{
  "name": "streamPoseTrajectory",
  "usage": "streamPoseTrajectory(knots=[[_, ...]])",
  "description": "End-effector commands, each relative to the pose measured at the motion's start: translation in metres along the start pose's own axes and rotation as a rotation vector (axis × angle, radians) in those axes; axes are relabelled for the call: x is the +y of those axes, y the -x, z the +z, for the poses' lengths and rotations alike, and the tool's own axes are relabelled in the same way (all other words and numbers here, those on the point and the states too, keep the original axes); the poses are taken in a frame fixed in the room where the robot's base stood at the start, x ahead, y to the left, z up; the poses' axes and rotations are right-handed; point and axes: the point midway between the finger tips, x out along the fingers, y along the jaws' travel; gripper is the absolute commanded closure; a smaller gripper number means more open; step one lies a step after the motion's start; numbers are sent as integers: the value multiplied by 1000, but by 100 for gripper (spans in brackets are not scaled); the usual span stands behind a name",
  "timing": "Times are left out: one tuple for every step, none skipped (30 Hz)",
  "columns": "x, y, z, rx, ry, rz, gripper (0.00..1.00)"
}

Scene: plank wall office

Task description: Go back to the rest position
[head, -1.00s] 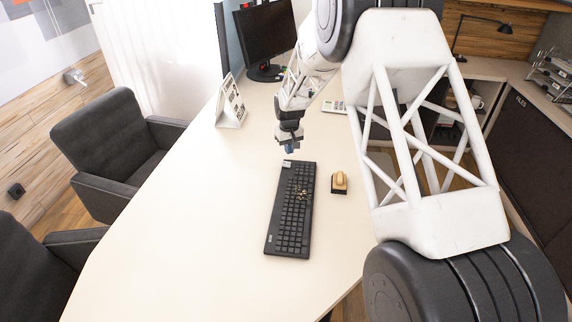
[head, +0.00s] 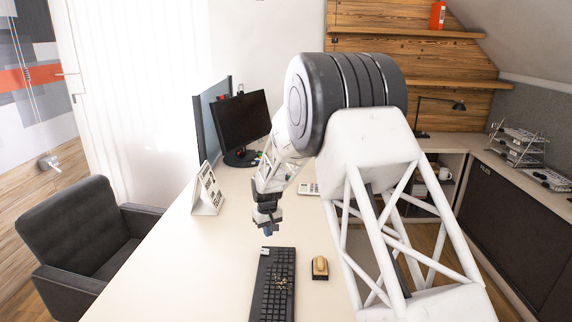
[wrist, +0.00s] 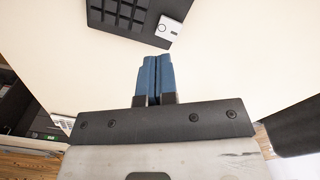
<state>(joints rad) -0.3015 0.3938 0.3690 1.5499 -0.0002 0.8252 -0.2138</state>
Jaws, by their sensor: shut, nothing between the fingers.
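My gripper (head: 268,229) hangs above the white desk (head: 170,270), just beyond the far end of the black keyboard (head: 272,295). In the wrist view my gripper (wrist: 155,80) has its two blue fingers together with nothing between them. The keyboard's corner (wrist: 120,15) shows at the top of the wrist view, apart from the fingertips. Small gold-brown things (head: 281,283) lie on the keyboard; I cannot tell what they are.
A tan-topped block (head: 320,267) sits right of the keyboard. A monitor (head: 243,122), a desk calendar (head: 208,190) and a calculator (head: 308,189) stand farther back. A dark chair (head: 85,235) is at the left. The desk's left part is clear.

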Motion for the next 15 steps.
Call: streamPoseTrajectory(knots=[[2,7,4,4,-5,1,100],[3,11,8,5,-8,1,100],[5,18,12,7,-13,2,100],[6,24,16,10,-17,3,100],[8,30,20,12,-22,3,100],[10,37,27,14,-29,4,100],[12,44,32,17,-34,4,100],[13,50,38,20,-40,5,100],[16,59,46,22,-48,6,100],[17,66,52,26,-54,7,100],[18,73,59,27,-61,7,100],[20,82,67,32,-69,8,100],[22,89,74,34,-76,9,100],[23,95,80,37,-82,10,100],[25,104,89,41,-90,11,100]])
